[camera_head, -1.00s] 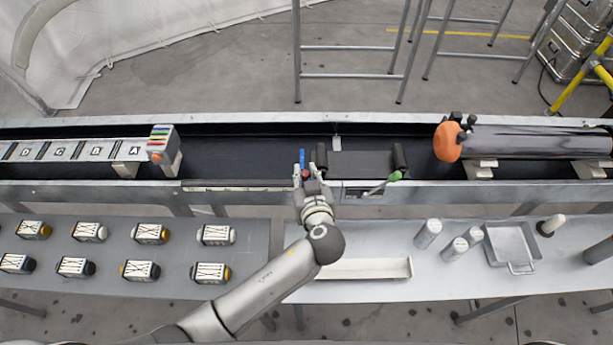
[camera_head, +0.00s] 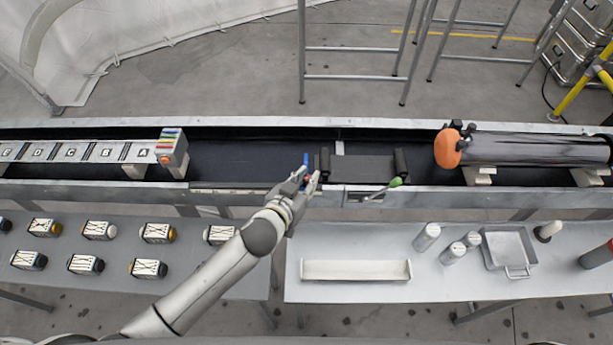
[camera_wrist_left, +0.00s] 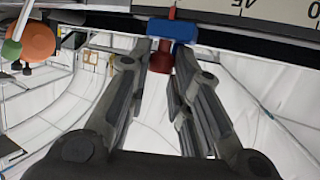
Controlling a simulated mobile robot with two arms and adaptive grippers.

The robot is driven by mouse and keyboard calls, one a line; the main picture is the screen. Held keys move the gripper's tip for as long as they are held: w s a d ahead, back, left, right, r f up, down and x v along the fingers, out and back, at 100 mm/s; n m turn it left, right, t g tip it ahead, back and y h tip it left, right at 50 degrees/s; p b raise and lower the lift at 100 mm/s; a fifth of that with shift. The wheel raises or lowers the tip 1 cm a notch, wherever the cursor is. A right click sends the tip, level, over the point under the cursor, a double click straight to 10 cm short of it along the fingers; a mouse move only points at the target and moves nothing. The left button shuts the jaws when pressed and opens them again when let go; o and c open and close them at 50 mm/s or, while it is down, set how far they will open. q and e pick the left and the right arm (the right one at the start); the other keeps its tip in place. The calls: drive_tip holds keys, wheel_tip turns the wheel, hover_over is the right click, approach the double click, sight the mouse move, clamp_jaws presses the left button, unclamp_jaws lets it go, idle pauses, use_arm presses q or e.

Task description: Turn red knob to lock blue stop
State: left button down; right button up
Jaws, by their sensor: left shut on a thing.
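The blue stop (camera_head: 306,158) stands at the near rail of the conveyor trough, and also shows at the top of the left wrist view (camera_wrist_left: 172,29). The red knob (camera_wrist_left: 161,56) is just below the blue stop in the wrist view, between my fingertips. In the head view the knob is mostly hidden by the fingers. My left gripper (camera_head: 307,180) is at the near rail, tilted, shut on the red knob. My right gripper is not in view.
A lever with a green knob (camera_head: 396,182) sits right of the gripper, by a dark roller section (camera_head: 363,168). A scale with printed numbers (camera_wrist_left: 264,10) runs beside the blue stop. A pale tray (camera_head: 356,270) lies on the near right table. Several striped blocks stand on the left table.

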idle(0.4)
use_arm(q)
drive_tip(key=c, duration=1.3)
unclamp_jaws()
drive_tip(key=shift+a, duration=0.1)
drive_tip(key=v, duration=1.2)
drive_tip(key=shift+w+a+r, duration=0.1)
drive_tip(key=shift+a, duration=0.05)
